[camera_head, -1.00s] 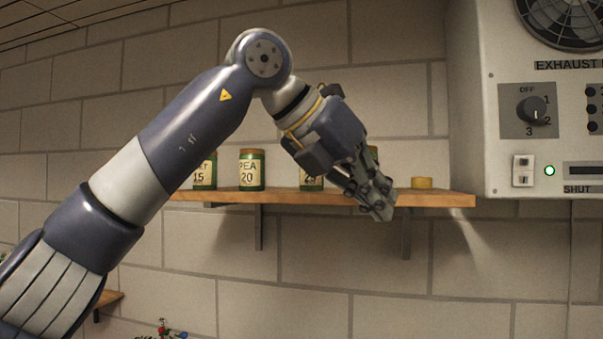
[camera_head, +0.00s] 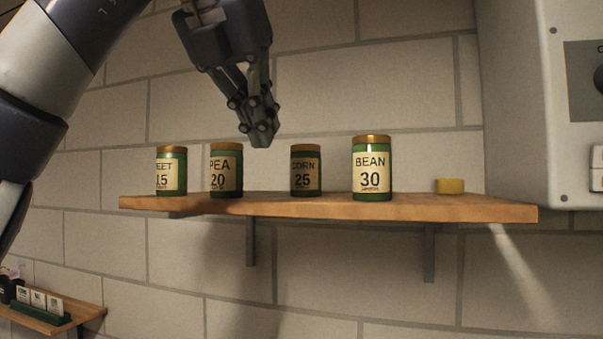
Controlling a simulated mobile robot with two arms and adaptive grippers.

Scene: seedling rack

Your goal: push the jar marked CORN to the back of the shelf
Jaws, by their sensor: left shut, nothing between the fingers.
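The jar marked CORN (camera_head: 305,170), green with a gold lid and a cream label reading 25, stands upright on the wooden shelf (camera_head: 330,205). It sits between the PEA jar (camera_head: 226,170) and the BEAN jar (camera_head: 372,168), with a gap on each side. Its base looks higher in the picture than the BEAN jar's base. My left gripper (camera_head: 262,138) is shut and empty. It points down and shows above and left of the CORN jar, over the gap beside the PEA jar, apart from both. My right gripper is out of view.
A jar ending in EET (camera_head: 171,171) stands at the shelf's left. A yellow block (camera_head: 450,186) lies at the right. A grey control box (camera_head: 540,110) hangs beyond the shelf's right end. A lower shelf (camera_head: 60,316) with cards is at bottom left.

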